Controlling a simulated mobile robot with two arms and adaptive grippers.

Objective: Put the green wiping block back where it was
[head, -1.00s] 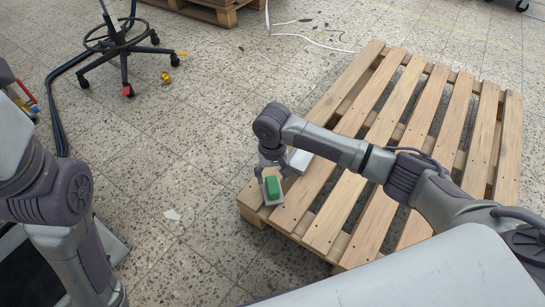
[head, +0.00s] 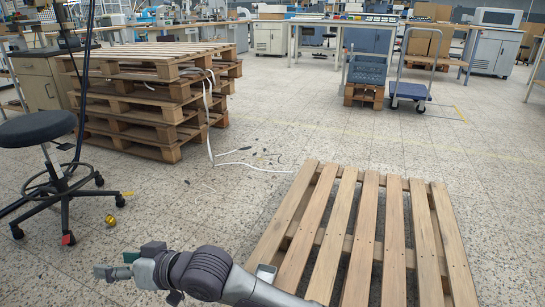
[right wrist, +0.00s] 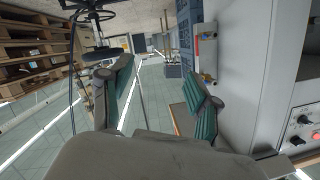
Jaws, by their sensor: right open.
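My right gripper (head: 117,265) is at the bottom left of the head view, held out left of the wooden pallet. Its teal-padded fingers are apart; the right wrist view shows the open gripper (right wrist: 160,95) with nothing between them. I cannot make out the green wiping block in either current view. The near corner of the pallet, where the block showed earlier, is below the head view and behind my arm. A pale flat piece (head: 266,272) shows at the pallet's left edge beside my arm. My left gripper is not in view.
The low slatted pallet (head: 368,215) lies on the tiled floor. Stacked pallets (head: 150,95) stand behind. A blue crate (head: 367,70) and a trolley (head: 408,92) are farther back.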

